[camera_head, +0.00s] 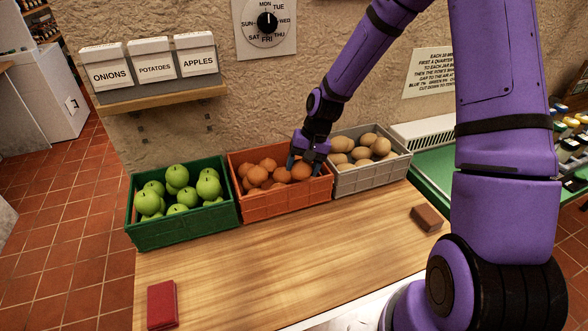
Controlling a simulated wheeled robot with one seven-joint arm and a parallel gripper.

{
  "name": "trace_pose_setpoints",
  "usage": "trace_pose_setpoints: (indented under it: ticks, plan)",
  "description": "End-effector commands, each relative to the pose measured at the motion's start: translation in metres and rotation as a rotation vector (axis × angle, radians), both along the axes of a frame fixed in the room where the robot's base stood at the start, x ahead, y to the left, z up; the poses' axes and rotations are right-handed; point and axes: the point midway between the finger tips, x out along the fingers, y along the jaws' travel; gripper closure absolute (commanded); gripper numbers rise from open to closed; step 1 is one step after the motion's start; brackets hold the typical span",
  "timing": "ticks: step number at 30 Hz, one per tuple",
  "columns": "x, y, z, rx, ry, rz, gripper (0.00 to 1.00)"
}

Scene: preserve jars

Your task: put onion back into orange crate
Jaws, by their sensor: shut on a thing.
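The orange crate (285,205) stands in the middle of the row at the back of the wooden table. It holds several brown-orange onions (257,175). My gripper (300,163) reaches down into the right side of this crate. It is shut on an onion (302,171) at the crate's right back part, close among the others. The fingertips are partly hidden, and I cannot tell whether the held onion rests on the onions below it.
A green crate (184,232) of green apples stands left of the orange crate. A grey crate (375,178) of potatoes stands right. A red block (162,304) and a brown block (427,218) lie on the table (270,270). The table's middle is clear.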

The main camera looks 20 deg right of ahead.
Motion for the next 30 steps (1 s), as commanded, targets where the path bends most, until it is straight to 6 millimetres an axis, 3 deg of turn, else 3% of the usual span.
trace_pose_setpoints:
  ticks: [3,12,19,30]
  plan:
    - [0.018,0.005,-0.002,0.0,0.0,0.001,0.62]
    - [0.038,0.011,-0.004,0.001,0.001,0.002,0.62]
    - [0.036,0.01,-0.036,0.001,0.003,0.0,0.62]
    - [0.036,0.01,-0.041,0.0,0.0,0.0,0.62]
